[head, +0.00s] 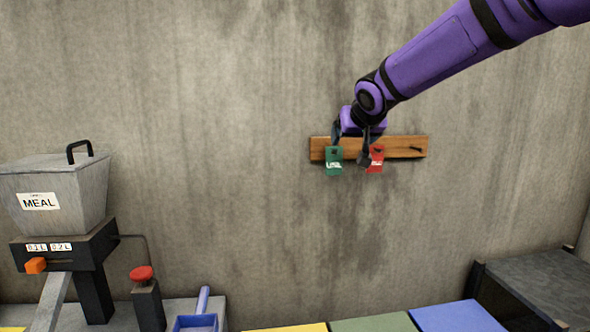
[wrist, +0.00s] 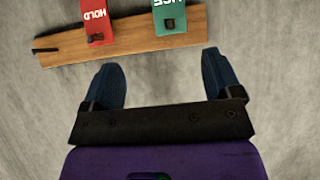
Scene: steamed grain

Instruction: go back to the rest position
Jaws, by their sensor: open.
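My gripper (head: 350,151) is up by the wall in front of a wooden peg rail (head: 405,147). In the wrist view its two dark blue fingers are spread apart, with nothing between them (wrist: 160,85). A green tag (head: 334,162) and a red tag (head: 376,160) hang on the rail. In the wrist view the red tag (wrist: 97,18) reads "HOLD" upside down, and the green tag (wrist: 170,14) is partly cut off by the top edge. Both tags are beyond the fingertips there. My gripper hides part of the rail in the head view.
A grey hopper marked MEAL (head: 55,190) stands at the left, with a red button (head: 141,273) beside it. A blue scoop-like tool (head: 198,321) and yellow, green and blue panels (head: 458,317) lie along the bottom. A dark box (head: 540,285) is at right. Bare wall surrounds the rail.

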